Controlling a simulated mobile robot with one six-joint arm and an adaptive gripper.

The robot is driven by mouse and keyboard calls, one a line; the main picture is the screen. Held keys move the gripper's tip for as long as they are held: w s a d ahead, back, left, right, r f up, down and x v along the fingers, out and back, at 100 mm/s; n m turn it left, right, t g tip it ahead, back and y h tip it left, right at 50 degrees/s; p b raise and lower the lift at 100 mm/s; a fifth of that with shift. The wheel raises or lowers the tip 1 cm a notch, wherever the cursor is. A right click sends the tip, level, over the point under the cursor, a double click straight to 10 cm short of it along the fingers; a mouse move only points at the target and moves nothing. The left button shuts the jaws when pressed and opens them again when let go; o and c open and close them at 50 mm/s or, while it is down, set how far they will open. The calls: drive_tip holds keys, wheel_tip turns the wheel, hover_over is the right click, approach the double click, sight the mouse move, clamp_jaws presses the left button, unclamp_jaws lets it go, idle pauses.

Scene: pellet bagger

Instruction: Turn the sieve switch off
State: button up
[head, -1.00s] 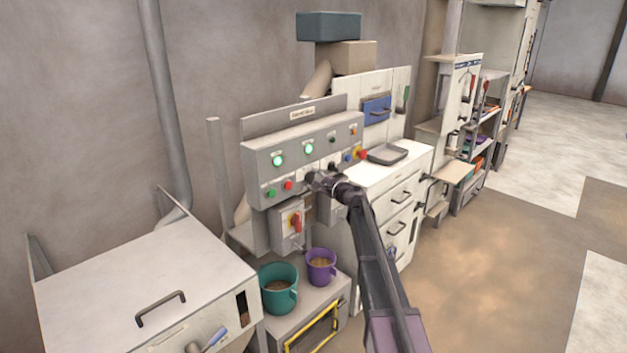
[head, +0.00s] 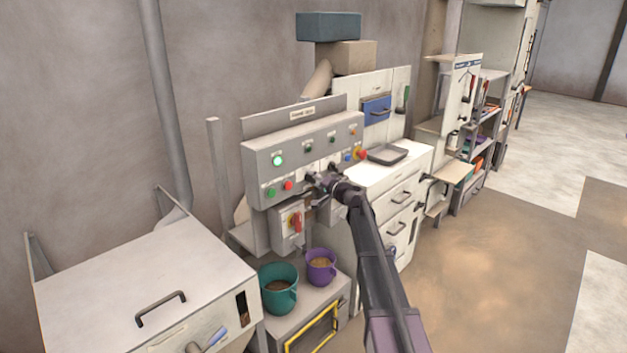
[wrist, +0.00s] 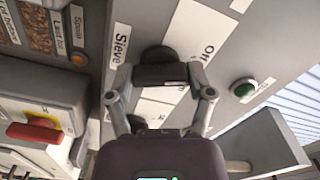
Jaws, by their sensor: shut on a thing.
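The sieve switch (wrist: 158,74) is a dark rotary knob with a white mark, on a plate reading "Sieve" and "Off" in the wrist view. My gripper (wrist: 160,80) is shut on this knob, one finger on each side. In the head view my gripper (head: 318,182) is at the lower edge of the grey control panel (head: 262,166) and hides the knob. The lamp (head: 309,148) on the panel's upper middle is dark. The lamp (head: 278,160) to its left glows green.
Green (head: 271,193) and red (head: 288,186) buttons are left of my gripper; a red-and-yellow emergency stop (head: 361,154) is to its right. A red-handled isolator (head: 295,222) hangs below. Teal (head: 278,294) and purple (head: 321,272) buckets stand beneath. Open floor lies to the right.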

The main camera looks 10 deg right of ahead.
drive_tip(key=shift+w+n, duration=0.1)
drive_tip(key=shift+n, duration=0.5)
drive_tip(key=o, duration=1.1)
drive_tip(key=shift+s, duration=0.2)
drive_tip(key=v, duration=1.1)
drive_tip(key=shift+s+d, duration=0.25)
drive_tip(key=shift+s, duration=0.05)
